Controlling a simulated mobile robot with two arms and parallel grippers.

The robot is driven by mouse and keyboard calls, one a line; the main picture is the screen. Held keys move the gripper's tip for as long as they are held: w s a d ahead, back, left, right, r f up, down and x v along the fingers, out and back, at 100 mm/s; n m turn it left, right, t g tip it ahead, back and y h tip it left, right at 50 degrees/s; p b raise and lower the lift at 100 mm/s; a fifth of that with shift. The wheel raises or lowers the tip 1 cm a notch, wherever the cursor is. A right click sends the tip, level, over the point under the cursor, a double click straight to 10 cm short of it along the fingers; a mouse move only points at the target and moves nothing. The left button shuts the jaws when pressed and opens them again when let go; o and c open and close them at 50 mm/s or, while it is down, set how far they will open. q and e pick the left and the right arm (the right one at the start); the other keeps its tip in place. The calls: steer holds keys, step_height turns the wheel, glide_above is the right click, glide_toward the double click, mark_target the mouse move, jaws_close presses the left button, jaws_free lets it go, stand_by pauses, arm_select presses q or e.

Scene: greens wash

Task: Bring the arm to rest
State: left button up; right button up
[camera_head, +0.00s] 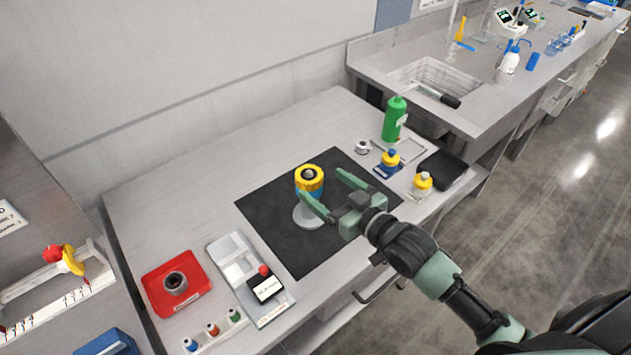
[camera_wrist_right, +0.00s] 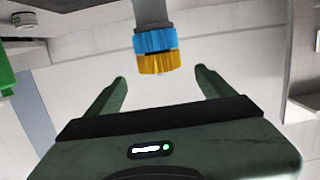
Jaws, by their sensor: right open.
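My right gripper (camera_head: 328,196) is open over the black mat (camera_head: 284,249), its two fingers spread and pointing left toward the back. A device with a yellow and blue ring top (camera_head: 310,177) and a pale round base (camera_head: 306,216) stands on the mat just beyond the fingertips. In the right wrist view its blue and yellow rings (camera_wrist_right: 157,50) show between and beyond the open fingers (camera_wrist_right: 160,85), with nothing held. One finger hides part of the device in the head view. My left gripper is out of view.
A green bottle (camera_head: 394,121), two small yellow-topped bottles (camera_head: 390,159) (camera_head: 423,181) and a black block (camera_head: 443,169) stand at the right. A red tray (camera_head: 160,302) and a grey tray (camera_head: 229,247) lie at the left. The bench's back strip is clear.

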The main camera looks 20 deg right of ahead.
steer(key=shift+s+d+r, duration=0.1)
steer(key=shift+s+d, duration=0.1)
steer(key=shift+s, duration=0.45)
